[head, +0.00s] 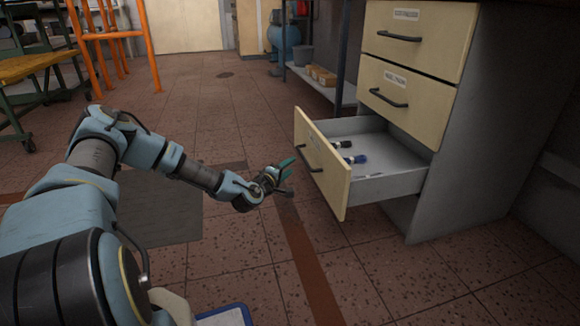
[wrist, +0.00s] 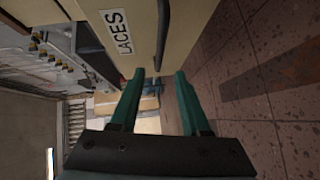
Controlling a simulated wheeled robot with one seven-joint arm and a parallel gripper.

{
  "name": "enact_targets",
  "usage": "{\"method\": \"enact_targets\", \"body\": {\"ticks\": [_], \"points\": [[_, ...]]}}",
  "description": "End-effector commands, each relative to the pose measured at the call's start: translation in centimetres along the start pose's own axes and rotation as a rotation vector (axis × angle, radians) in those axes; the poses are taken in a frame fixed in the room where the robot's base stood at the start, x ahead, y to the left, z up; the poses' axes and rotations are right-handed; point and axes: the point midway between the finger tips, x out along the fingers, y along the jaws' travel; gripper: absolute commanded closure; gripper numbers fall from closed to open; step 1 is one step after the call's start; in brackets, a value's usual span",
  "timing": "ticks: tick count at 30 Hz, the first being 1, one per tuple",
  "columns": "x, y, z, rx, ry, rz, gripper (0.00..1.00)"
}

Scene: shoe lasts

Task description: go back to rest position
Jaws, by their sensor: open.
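My arm reaches from the lower left in the head view, and my gripper (head: 284,178) is just left of the open bottom drawer (head: 322,175). In the wrist view my gripper (wrist: 157,100) shows two green fingers spread apart with nothing between them. The drawer front, with a label reading LACES (wrist: 121,32) and a dark handle (wrist: 162,35), is close beyond the fingers in the wrist view. In the head view the fingers look near the drawer's handle (head: 309,157) but not closed on it; I cannot tell whether they touch the drawer front.
The grey cabinet (head: 470,150) has two upper drawers shut. Dark and blue small items (head: 356,159) lie in the open drawer. An orange frame (head: 110,45) stands at the back left. A blue-edged object (head: 225,316) is at the bottom. The tiled floor between is mostly clear.

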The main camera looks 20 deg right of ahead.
Motion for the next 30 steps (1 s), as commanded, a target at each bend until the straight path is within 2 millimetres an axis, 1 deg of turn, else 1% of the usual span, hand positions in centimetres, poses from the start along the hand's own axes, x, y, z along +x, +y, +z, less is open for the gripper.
{"method": "enact_targets", "body": {"ticks": [9, 11, 14, 17, 20, 23, 24, 26, 27, 29, 30], "points": [[-0.1, 0.2, 0.1, 0.019, -0.014, -0.012, 0.53], [-0.5, 0.5, 0.3, 0.051, -0.039, -0.035, 0.53], [-1.7, 0.8, 0.8, 0.146, -0.110, -0.109, 0.53], [-3.9, 0.9, 0.7, 0.271, -0.197, -0.219, 0.53], [-6.8, 0.8, 0.0, 0.394, -0.277, -0.343, 0.53], [-10.2, 1.1, -1.4, 0.503, -0.341, -0.470, 0.53], [-11.6, 1.3, -2.1, 0.541, -0.363, -0.520, 0.53], [-13.9, 1.9, -3.2, 0.594, -0.392, -0.596, 0.53], [-15.6, 2.3, -4.0, 0.625, -0.409, -0.647, 0.53], [-18.1, 3.1, -5.2, 0.665, -0.430, -0.722, 0.53], [-19.8, 3.8, -6.0, 0.688, -0.442, -0.770, 0.53]]}}
